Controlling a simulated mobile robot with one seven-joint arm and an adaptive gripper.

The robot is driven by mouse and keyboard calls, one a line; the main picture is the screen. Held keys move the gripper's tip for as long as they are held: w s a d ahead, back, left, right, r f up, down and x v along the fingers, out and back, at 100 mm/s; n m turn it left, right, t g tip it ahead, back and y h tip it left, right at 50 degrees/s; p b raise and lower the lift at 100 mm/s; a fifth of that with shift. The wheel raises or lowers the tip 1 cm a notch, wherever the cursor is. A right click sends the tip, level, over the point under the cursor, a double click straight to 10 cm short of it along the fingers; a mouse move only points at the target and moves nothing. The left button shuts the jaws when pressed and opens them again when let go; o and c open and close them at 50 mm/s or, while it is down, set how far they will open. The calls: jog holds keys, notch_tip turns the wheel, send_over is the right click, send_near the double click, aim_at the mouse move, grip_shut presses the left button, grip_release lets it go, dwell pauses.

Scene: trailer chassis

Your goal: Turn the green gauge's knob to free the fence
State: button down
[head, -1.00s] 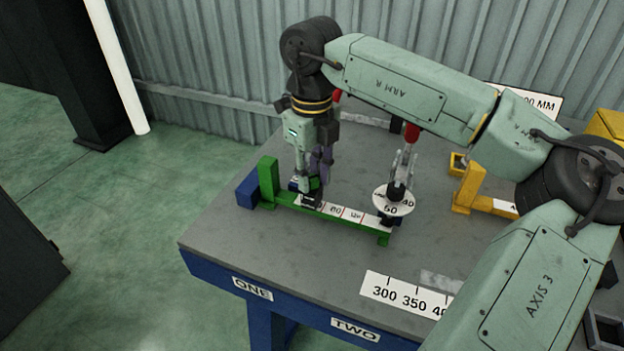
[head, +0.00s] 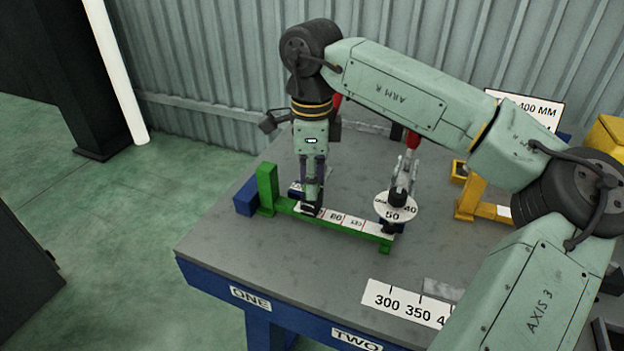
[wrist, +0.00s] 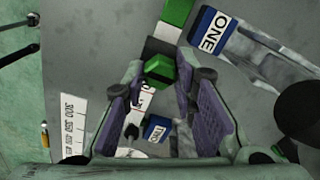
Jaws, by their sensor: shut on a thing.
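The green gauge (head: 267,188) stands on the grey bench, with a green upright at its left end and a rail carrying a white scale (head: 353,222). My gripper (head: 311,207) points down over the left part of the rail. In the wrist view, its purple-padded fingers are closed on a small green block (wrist: 159,68), which looks like the knob, above the rail. The fingers mostly hide the knob in the head view, and the fence beneath it cannot be made out clearly.
A white numbered disc (head: 395,208) and a red-handled clamp (head: 412,140) stand close by the rail's right end. A yellow gauge (head: 468,192) stands farther right. A blue block (head: 246,197) is beside the upright. The bench front (head: 270,255) is largely clear.

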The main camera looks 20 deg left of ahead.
jog(key=shift+n, duration=0.3)
jog(key=c, duration=1.3)
grip_release()
jog(key=shift+r, duration=0.1)
notch_tip(320, 180, up, 12)
